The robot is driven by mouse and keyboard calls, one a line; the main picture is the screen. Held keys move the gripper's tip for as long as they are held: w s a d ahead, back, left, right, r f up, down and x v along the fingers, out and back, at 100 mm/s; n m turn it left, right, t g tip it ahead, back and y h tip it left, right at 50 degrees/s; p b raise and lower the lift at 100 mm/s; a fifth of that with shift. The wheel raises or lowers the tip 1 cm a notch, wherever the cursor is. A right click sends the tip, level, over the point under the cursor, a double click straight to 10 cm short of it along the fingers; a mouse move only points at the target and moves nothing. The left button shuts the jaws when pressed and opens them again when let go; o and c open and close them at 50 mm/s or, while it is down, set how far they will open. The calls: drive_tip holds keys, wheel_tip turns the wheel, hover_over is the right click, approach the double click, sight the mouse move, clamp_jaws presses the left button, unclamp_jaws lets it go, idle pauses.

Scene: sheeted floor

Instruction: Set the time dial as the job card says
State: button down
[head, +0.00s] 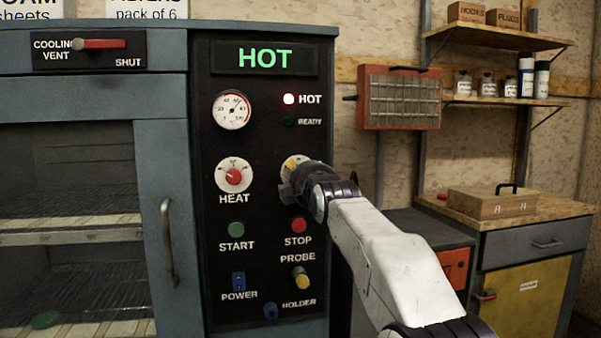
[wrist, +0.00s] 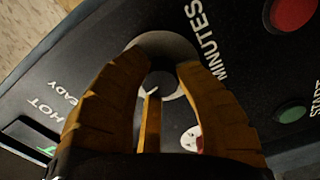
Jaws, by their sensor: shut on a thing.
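The time dial (head: 286,161) is a pale round plate on the black oven panel, right of the HEAT dial (head: 234,175). My gripper covers most of it in the head view. In the wrist view the dial plate (wrist: 165,43) shows beyond the fingers, beside the word MINUTES. My gripper (wrist: 162,76) is shut on the dial's knob, with one tan finger on each side. A narrow tan bar with a pale tip (wrist: 151,115) shows between the fingers. The setting cannot be read. No job card can be made out.
The START button (head: 236,229), STOP button (head: 298,225) and yellow PROBE plug (head: 301,278) are close below. An orange wall box (head: 400,98) and a workbench (head: 535,212) stand right.

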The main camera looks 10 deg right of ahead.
drive_tip(key=n, duration=0.5)
drive_tip(key=shift+r+n+p, duration=0.1)
drive_tip(key=shift+n+p, duration=0.2)
drive_tip(key=shift+p, duration=0.1)
drive_tip(key=shift+n, duration=2.1)
drive_tip(key=c, duration=0.9)
unclamp_jaws()
drive_tip(key=shift+o, duration=0.2)
drive_tip(key=s, duration=1.2)
drive_tip(key=shift+p, duration=0.3)
